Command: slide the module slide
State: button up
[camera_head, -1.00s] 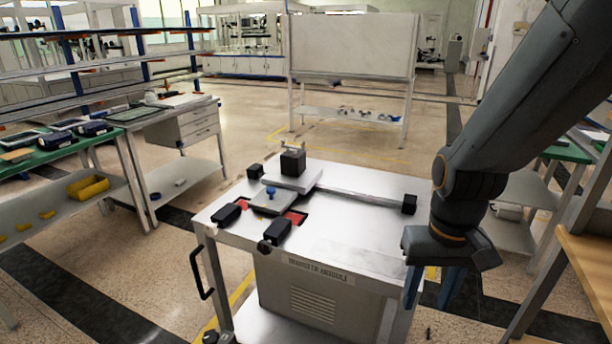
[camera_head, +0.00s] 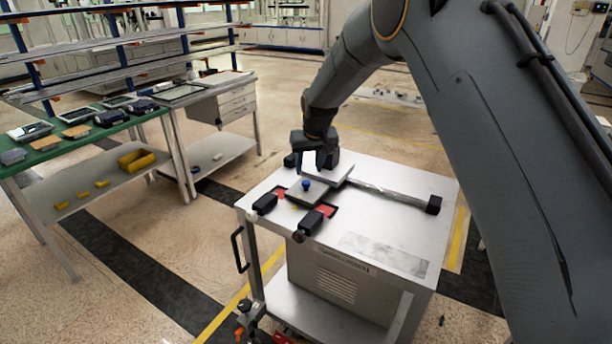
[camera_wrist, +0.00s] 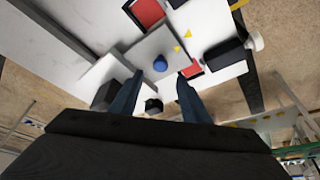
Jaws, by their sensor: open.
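The module slide, a pale plate (camera_head: 335,174) carrying a black block, sits at the left end of a metal rail (camera_head: 392,193) on the cart top. My gripper (camera_head: 313,164) is over this left end, close to the block and partly covering it. In the wrist view its two fingers (camera_wrist: 158,94) are apart, with nothing seen clamped between them. A grey plate with a blue knob (camera_wrist: 160,63) lies just beyond the fingertips; the knob also shows in the head view (camera_head: 306,185). I cannot tell whether the fingers touch the block or its handle.
A black end block (camera_head: 434,205) closes the rail's right end. Two black blocks (camera_head: 265,203) (camera_head: 311,222) and red patches (camera_head: 327,210) flank the grey plate. A green bench (camera_head: 60,145) stands left.

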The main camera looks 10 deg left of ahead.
aim_at(306, 182)
jog(key=shift+p+x, duration=1.05)
jog(key=shift+x, duration=2.8)
grip_shut()
